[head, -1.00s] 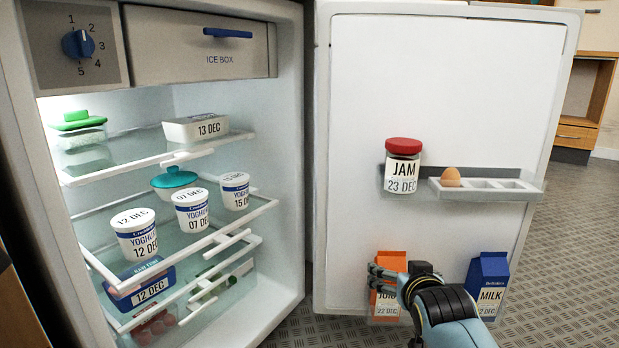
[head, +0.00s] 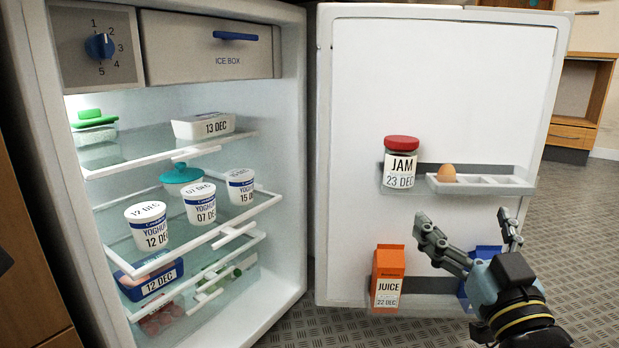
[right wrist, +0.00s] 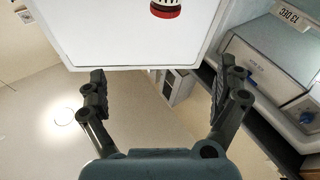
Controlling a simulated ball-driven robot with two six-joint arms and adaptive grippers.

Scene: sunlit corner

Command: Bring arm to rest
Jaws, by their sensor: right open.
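My right gripper (head: 468,220) is open and empty in front of the lower part of the open fridge door (head: 450,90). Its spread fingers also show in the right wrist view (right wrist: 162,75), with nothing between them. The orange juice carton (head: 386,270) stands upright in the lower door shelf, left of the gripper and apart from it. The blue milk carton (head: 488,251) is mostly hidden behind the gripper. My left gripper is out of view.
A red-lidded jam jar (head: 401,165) and an egg (head: 447,173) sit on the upper door rack. Yoghurt tubs (head: 148,225) and other food fill the open fridge at left. The floor (head: 560,230) right of the door is clear.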

